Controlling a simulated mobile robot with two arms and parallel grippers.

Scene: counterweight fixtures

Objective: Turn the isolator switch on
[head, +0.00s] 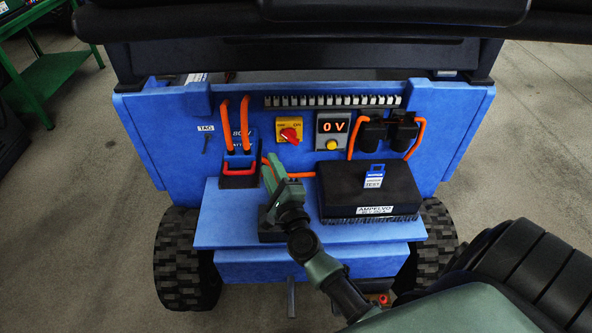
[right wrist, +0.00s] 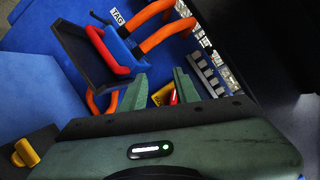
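The isolator switch (head: 289,130) is a yellow plate with a red knob on the blue panel. Its ON label shows at the upper right; the knob's exact angle is hard to tell. My right gripper (head: 271,175) is below and left of the switch in the head view, apart from it. In the right wrist view its two green fingers (right wrist: 158,92) are spread with nothing gripped. The red knob (right wrist: 174,97) and part of the yellow plate show in the gap beyond them, partly hidden. My left gripper is not in view.
A display (head: 333,126) right of the switch reads 0 V. A blue connector (head: 242,145) with orange cables and a red handle is at left. A black box (head: 367,190) with a blue TEST tag stands on the blue shelf (head: 221,225). A yellow knob (right wrist: 25,152) shows lower left in the wrist view.

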